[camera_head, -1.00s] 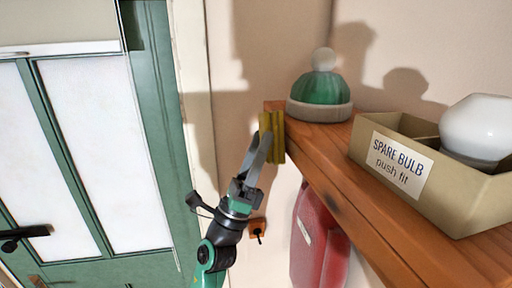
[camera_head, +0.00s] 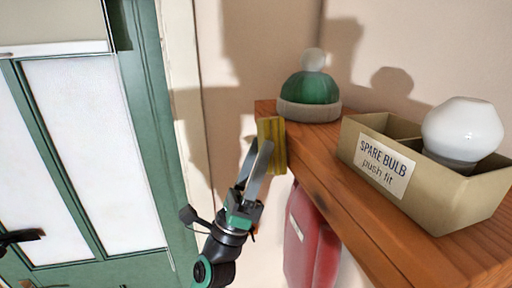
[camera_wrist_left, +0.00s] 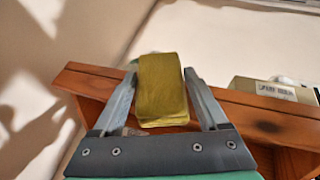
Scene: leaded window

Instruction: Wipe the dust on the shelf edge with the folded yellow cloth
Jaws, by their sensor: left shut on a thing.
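The folded yellow cloth (camera_head: 272,146) is between the two fingers of my left gripper (camera_head: 262,150), which is shut on it. The cloth is upright at the far end of the wooden shelf (camera_head: 350,205), by its front edge; I cannot tell whether it presses on the wood. In the left wrist view, the cloth (camera_wrist_left: 161,88) sits between the fingertips and hides part of the edge. A dark smudge (camera_wrist_left: 268,127) shows on the shelf's front face, right of the cloth. My right gripper is not in view.
A green and white bobble hat (camera_head: 310,90) lies on the far end of the shelf. A cardboard box (camera_head: 430,195) labelled "SPARE BULB" holds a white globe (camera_head: 462,130) nearer me. A red object (camera_head: 308,240) hangs under the shelf.

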